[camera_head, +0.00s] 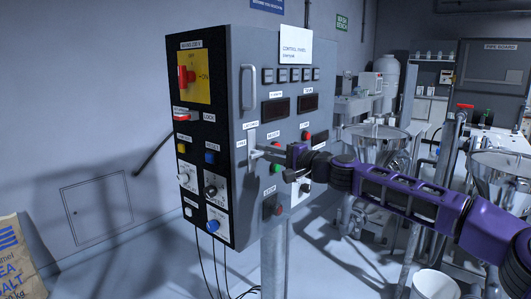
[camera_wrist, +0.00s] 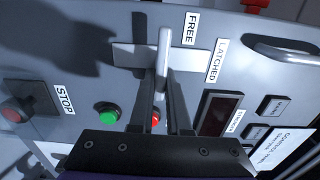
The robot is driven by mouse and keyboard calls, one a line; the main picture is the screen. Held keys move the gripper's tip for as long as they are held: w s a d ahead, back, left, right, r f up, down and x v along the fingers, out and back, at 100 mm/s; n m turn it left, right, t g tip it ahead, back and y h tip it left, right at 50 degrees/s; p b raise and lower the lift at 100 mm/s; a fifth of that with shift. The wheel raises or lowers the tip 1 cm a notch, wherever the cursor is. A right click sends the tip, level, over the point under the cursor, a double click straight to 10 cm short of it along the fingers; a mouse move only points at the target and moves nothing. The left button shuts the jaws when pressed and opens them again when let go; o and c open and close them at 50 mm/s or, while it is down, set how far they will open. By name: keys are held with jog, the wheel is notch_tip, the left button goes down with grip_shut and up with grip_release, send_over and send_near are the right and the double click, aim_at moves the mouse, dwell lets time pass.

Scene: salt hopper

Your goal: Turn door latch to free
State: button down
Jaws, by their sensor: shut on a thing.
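The door latch is a pale lever (camera_wrist: 163,48) crossing a pale plate (camera_wrist: 128,56) on the grey front of the control box. It lies about square to the plate, and one end is close beside the FREE label (camera_wrist: 191,28). The LATCHED label (camera_wrist: 217,60) sits off to one side, near an end of the plate. In the head view the plate (camera_head: 252,139) stands upright at the panel's left edge, with LATCHED above and FREE to the left. My gripper (camera_head: 268,153) is shut on the lever, fingers on either side of it.
A green button (camera_wrist: 107,113), a red button (camera_wrist: 156,119) and a STOP button (camera_head: 273,208) are close around my gripper. A vertical door handle (camera_head: 248,88) is above the latch. My arm reaches in from the right, past metal funnels (camera_head: 375,145). Cables hang below the box.

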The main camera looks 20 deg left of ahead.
jog(key=c, duration=0.9)
grip_release()
jog(key=v, duration=1.7)
jog(key=shift+s+d, duration=0.15)
jog(key=shift+d, duration=0.05)
jog(key=shift+f, duration=0.1)
